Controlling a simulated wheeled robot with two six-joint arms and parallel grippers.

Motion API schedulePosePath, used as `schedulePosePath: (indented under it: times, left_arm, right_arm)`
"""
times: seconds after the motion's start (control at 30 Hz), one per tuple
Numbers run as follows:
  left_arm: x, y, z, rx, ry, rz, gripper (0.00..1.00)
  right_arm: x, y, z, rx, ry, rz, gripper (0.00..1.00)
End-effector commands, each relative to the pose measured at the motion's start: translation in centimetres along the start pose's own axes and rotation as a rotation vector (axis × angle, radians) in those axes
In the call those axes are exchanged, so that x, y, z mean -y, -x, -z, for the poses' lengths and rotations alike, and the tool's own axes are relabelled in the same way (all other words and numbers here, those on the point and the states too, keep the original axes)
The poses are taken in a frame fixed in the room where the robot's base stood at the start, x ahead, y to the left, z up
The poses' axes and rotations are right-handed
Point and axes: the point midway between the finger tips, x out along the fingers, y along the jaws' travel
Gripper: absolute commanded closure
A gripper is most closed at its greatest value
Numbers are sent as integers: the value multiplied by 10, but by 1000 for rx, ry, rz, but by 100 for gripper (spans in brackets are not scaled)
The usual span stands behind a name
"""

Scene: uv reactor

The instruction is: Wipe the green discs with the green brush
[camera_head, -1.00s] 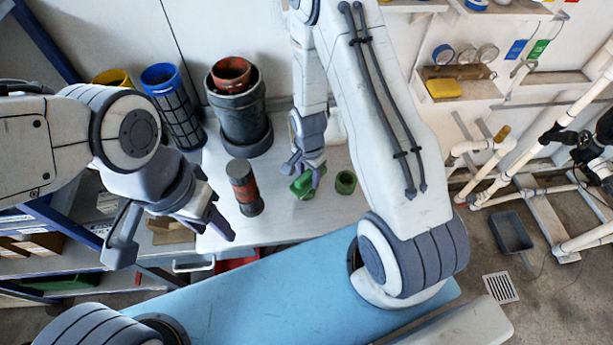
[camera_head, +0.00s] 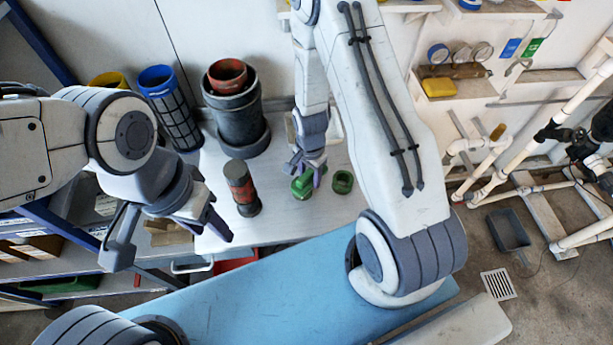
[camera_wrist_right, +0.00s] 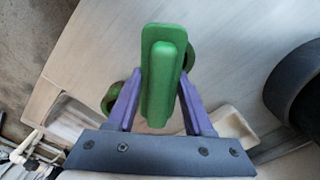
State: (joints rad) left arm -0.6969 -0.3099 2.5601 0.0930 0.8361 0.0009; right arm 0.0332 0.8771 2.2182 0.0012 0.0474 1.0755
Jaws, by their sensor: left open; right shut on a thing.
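My right gripper (camera_head: 308,176) is shut on the green brush (camera_wrist_right: 163,75), a block with a raised ridge along its back. In the head view the brush (camera_head: 302,186) is low over the white table, partly hidden by the fingers. One green disc (camera_head: 342,181), ring-like, lies just right of the brush. In the right wrist view green round pieces show on both sides of the brush, one at the left (camera_wrist_right: 110,98) and one at the upper right (camera_wrist_right: 190,55), both partly covered. Whether the brush touches them is unclear. My left gripper (camera_head: 217,216) is open and empty near the table's left front edge.
A dark cylinder with a red band (camera_head: 242,188) stands left of the brush. The table (camera_head: 270,222) is bare at the front.

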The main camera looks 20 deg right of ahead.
Motion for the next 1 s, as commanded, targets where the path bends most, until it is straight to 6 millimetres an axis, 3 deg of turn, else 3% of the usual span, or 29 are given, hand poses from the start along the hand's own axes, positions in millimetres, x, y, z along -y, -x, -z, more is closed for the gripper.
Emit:
schedulePosePath:
  times: [0.1, 0.63, 1.0]
  left_arm:
    - [-1, 15, 1, 0, 0, 0, 50]
    - [-4, 54, 3, 0, 1, 0, 50]
    - [-4, 61, 3, 0, -1, 0, 50]
  right_arm:
    - [0, 26, 0, -2, -1, 4, 100]
    - [-2, 72, 1, -1, -4, 1, 100]
    - [-2, 81, 1, 0, -5, 1, 100]
